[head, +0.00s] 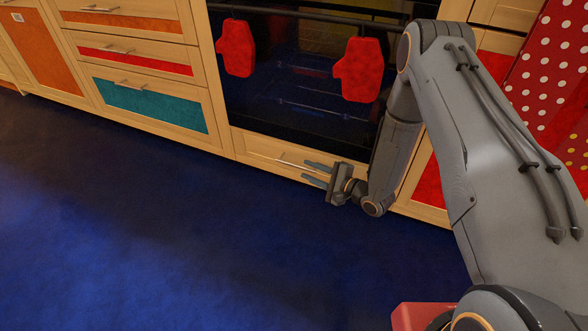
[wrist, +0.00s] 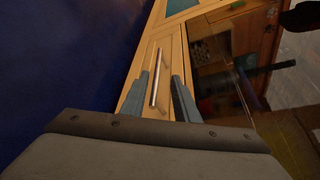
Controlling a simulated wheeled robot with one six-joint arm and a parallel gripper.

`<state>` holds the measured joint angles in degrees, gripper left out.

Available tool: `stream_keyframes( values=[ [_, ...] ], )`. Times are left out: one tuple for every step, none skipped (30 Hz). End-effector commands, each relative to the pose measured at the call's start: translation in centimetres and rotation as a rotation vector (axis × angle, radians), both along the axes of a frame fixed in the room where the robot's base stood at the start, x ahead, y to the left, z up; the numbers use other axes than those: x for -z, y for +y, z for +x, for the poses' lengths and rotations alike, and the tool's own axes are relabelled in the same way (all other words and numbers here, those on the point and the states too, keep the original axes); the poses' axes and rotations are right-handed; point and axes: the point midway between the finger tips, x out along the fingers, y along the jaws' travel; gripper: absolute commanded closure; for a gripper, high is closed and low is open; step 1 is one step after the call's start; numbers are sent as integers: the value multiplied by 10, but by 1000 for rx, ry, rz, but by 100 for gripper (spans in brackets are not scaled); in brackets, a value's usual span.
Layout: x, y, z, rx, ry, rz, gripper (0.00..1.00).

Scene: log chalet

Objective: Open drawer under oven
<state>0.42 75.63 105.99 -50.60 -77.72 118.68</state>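The drawer under the oven (head: 258,148) is a low light-wood front, flush with the cabinets, just above the floor. Its thin metal handle (head: 292,162) shows left of my gripper (head: 317,173), and my gripper hides part of the drawer's right side. In the wrist view the handle (wrist: 154,84) lies between the two fingers of my gripper (wrist: 158,92), which are apart, one on each side. I cannot tell whether they touch it. The oven (head: 295,85) has a dark glass door, shut, above the drawer.
Red oven mitts (head: 237,48) and (head: 362,70) hang from the oven's bar. Cabinet drawers with orange, red and teal panels (head: 150,105) stand to the left. A red polka-dot cloth (head: 548,80) hangs at the right. The blue floor (head: 150,230) in front is clear.

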Motion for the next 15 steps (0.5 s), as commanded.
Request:
stream_keyframes(
  values=[
    [6, 1, -1, -2, 7, 17, 72],
    [7, 3, -1, -4, 9, 24, 72],
    [8, 5, -1, -6, 11, 31, 72],
    [9, 6, 0, -6, 11, 35, 72],
    [9, 8, 1, -7, 12, 37, 72],
    [9, 11, 3, -8, 12, 36, 72],
    [10, 14, 5, -9, 11, 36, 72],
    [11, 17, 8, -8, 10, 34, 72],
    [13, 21, 12, -8, 9, 35, 72],
    [14, 25, 15, -8, 9, 35, 72],
    [15, 28, 18, -9, 9, 34, 72],
    [17, 33, 22, -7, 10, 34, 72],
    [18, 36, 25, -7, 10, 33, 72],
    [19, 39, 28, -7, 10, 33, 72],
    [20, 44, 31, -7, 10, 33, 72]
  ],
)
